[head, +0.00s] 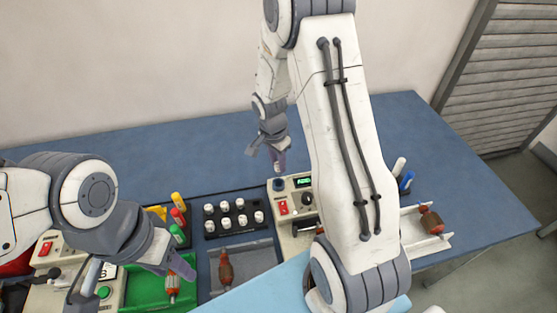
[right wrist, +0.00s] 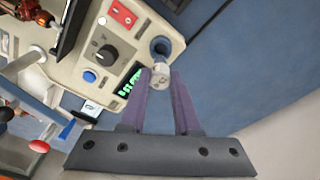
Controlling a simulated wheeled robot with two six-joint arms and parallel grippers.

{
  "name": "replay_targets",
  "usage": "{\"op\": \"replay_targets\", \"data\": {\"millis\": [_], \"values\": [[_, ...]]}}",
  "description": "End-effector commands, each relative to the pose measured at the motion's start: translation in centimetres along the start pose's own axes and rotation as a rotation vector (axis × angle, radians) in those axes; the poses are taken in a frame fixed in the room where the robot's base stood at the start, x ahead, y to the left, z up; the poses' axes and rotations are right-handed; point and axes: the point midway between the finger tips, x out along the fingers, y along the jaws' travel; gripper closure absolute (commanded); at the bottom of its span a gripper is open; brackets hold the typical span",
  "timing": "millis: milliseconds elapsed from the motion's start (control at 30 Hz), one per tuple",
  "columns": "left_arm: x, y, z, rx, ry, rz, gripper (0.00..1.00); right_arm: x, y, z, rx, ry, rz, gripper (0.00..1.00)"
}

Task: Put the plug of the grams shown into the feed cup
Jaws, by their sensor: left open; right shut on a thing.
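My right gripper (head: 277,158) is shut on a pale plug (right wrist: 160,83), held between its purple fingertips. The plug is right at the near edge of the round blue-grey feed cup (right wrist: 161,47), which also shows in the head view (head: 278,185); I cannot tell whether it touches the cup. The green display (right wrist: 131,82) is lit, but its digits are too small to read. A black rack (head: 213,228) holds several white-topped plugs, left of the machine. My left gripper (head: 130,280) is open and empty over the green tray at the lower left.
The feed machine (right wrist: 115,55) has a red switch, black knob and blue button. A green tray (head: 143,293) and a grey tray (head: 262,262) each hold a copper armature. Colored markers stand beside the rack. The table's back (head: 180,140) is clear.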

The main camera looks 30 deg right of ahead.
Motion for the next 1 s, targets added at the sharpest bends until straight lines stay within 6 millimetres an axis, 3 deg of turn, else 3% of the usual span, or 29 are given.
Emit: {"op": "replay_targets", "data": {"millis": [200, 1000], "values": [[1.26, -0.09, 0.07, 0.001, 0.000, 0.000, 0.50, 1.74, -0.01, 0.19, 0.000, 0.001, -0.001, 1.00], [1.56, -0.11, 0.08, 0.001, 0.000, 0.000, 0.50, 1.72, -0.04, 0.22, 0.000, 0.000, -0.001, 1.00]]}}
